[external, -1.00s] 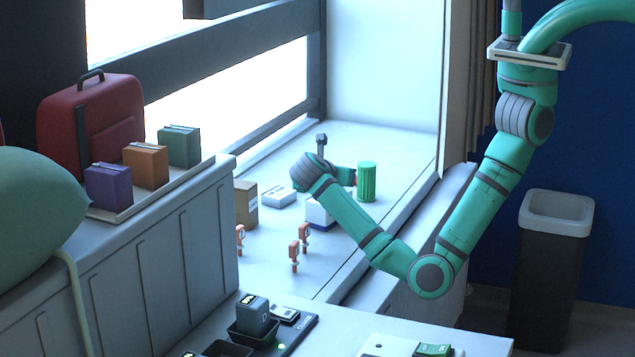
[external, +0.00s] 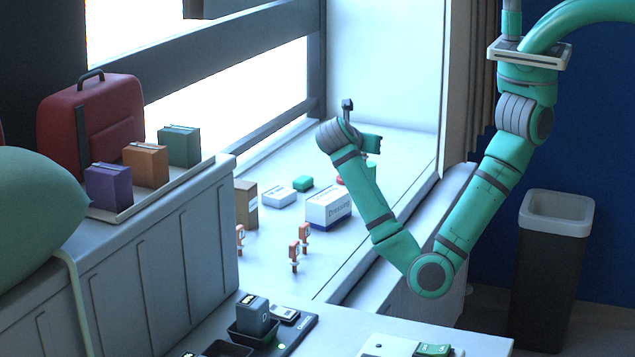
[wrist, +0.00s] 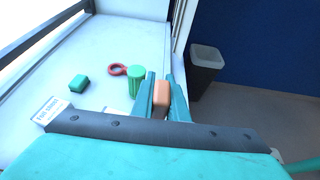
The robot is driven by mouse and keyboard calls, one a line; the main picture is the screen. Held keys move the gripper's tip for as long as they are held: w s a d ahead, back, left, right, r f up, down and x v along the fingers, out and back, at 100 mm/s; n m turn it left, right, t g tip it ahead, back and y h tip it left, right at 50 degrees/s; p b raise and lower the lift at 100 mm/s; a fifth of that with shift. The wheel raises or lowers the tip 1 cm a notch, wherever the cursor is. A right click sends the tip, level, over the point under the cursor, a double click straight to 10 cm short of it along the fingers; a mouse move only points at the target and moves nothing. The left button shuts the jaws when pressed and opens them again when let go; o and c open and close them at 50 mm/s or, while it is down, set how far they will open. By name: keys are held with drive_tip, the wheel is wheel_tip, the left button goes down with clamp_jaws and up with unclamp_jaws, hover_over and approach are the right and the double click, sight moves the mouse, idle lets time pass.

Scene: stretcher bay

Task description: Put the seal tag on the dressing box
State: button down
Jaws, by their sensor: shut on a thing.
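Orange tags stand on the sill, two (external: 304,232) (external: 293,256) in front of the box and one (external: 240,238) further left.
A green ribbed cylinder (wrist: 136,85), a red ring (wrist: 117,70) and a green block (wrist: 78,84) are on the sill. A flat white box (external: 279,196) and a brown box (external: 246,205) stand left of the dressing box. The sill's front right is clear.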

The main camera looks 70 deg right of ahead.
drive_tip(key=s+r, duration=0.3)
drive_tip(key=s, duration=0.3)
drive_tip(key=w+f+n+t, duration=0.1)
drive_tip(key=w+f, duration=0.1)
drive_tip(key=w, duration=0.3)
drive_tip(key=w+f+n+t, duration=0.2)
drive_tip(key=w+f, duration=0.1)
drive_tip(key=w, duration=0.3)
drive_tip(key=w+f+n+t, duration=0.1)
drive_tip(key=w+f+t, duration=0.1)
drive_tip(key=w, duration=0.3)
drive_tip(key=shift+w+d+f+n+y, duration=0.1)
drive_tip(key=shift+d+f+n+y, duration=0.1)
drive_tip(key=shift+f, duration=0.15)
drive_tip(key=shift+w+d+f+n+y, duration=0.1)
drive_tip(key=shift+f+y, duration=0.1)
drive_tip(key=shift+f, duration=0.15)
drive_tip(key=shift+w+f, duration=0.35)
drive_tip(key=shift+f, duration=0.1)
drive_tip(key=shift+w+f, duration=0.2)
drive_tip(key=shift+f, duration=1.55)
drive_tip(key=shift+f, duration=0.1)
